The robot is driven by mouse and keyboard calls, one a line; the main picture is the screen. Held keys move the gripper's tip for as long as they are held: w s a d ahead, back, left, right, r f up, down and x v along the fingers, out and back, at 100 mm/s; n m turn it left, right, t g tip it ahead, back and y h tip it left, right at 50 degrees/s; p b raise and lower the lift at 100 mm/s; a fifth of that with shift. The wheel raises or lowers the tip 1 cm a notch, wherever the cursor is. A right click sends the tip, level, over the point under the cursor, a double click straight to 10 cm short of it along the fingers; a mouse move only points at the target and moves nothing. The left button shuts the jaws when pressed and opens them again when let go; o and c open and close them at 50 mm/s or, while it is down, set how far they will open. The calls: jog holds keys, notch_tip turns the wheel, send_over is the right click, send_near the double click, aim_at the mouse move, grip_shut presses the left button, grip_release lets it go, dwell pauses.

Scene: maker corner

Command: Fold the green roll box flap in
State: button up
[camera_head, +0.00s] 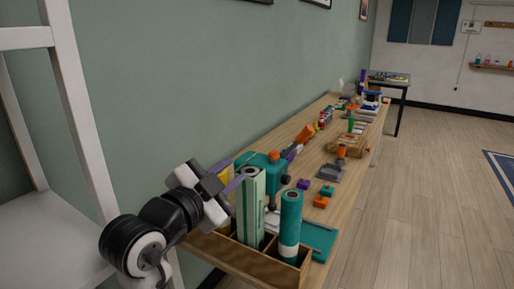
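The pale green roll box (250,212) stands upright in a wooden divided holder (262,268) at the near end of the long bench. The round end of a roll shows at its open top. A thin lilac-grey strip (236,184) slants out from the left of the box top toward my gripper; I cannot tell whether it is the flap. My gripper (224,190) is just left of the box top, at about its height. Its fingertips are small and partly overlapped, so its opening and any contact with the box are unclear.
A teal roll (290,222) stands right of the box in the same holder. A teal machine (262,163) is close behind. A teal mat (318,240), small blocks (321,202) and tools crowd the bench. A white shelf frame (75,110) stands left; the floor at right is clear.

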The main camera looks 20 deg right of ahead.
aim_at(252, 157)
jog(key=p+x, duration=0.2)
jog(key=x, duration=0.9)
jog(key=shift+w+d, duration=0.15)
jog(key=shift+w, duration=0.1)
jog(key=shift+c, duration=0.2)
grip_shut()
